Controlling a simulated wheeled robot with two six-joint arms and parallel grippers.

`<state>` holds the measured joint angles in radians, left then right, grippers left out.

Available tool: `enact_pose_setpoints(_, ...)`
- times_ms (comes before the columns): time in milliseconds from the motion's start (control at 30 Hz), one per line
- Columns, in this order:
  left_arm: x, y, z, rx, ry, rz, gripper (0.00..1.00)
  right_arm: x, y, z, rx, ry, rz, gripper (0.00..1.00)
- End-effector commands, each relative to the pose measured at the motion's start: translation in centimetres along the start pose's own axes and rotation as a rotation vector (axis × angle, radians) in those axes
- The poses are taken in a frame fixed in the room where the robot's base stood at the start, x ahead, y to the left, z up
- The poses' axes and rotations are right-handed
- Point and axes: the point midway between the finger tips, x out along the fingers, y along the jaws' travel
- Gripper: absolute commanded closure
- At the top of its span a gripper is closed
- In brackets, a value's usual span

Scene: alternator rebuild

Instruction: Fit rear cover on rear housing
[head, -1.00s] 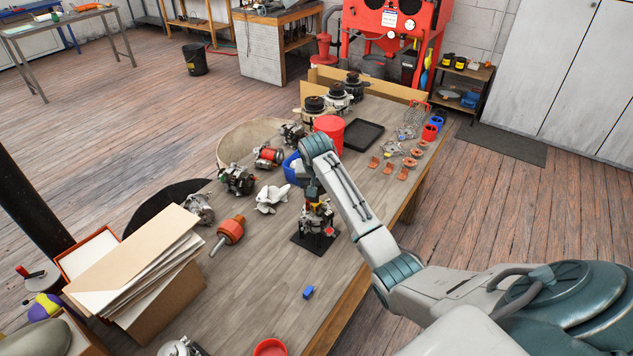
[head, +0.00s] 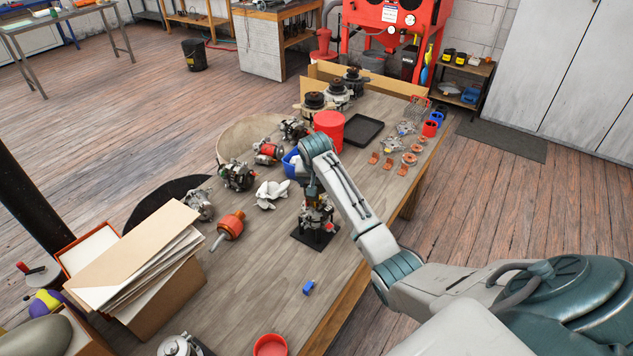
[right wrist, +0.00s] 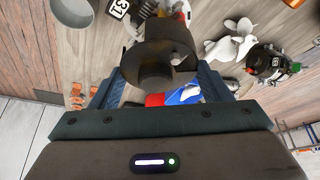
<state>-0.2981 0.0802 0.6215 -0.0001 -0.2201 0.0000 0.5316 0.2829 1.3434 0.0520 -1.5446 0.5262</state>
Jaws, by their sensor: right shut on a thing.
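My right gripper (head: 314,200) points down over the rear housing (head: 317,216), a metal part on a black square base (head: 316,239) on the bench. In the right wrist view, my right gripper (right wrist: 165,88) is shut on a dark, round, hollow part (right wrist: 155,75), which looks like the rear cover. The cover sits between the two blue-grey fingers. In the head view the gripper hides most of the cover, so I cannot tell whether it touches the housing. My left gripper is not in view.
A white fan (head: 271,194) and an orange-red rotor (head: 230,226) lie left of the base. A small blue block (head: 308,287) lies in front. A red tub (head: 329,128) and a black tray (head: 363,130) stand behind. Stacked boards (head: 140,255) stand at the left.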

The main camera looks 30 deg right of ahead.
Motion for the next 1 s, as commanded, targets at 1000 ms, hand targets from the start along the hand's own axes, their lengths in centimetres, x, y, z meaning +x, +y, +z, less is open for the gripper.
enact_pose_setpoints(1000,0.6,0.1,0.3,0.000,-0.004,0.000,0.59,2.1,0.0,0.9,0.000,0.000,0.000,0.52)
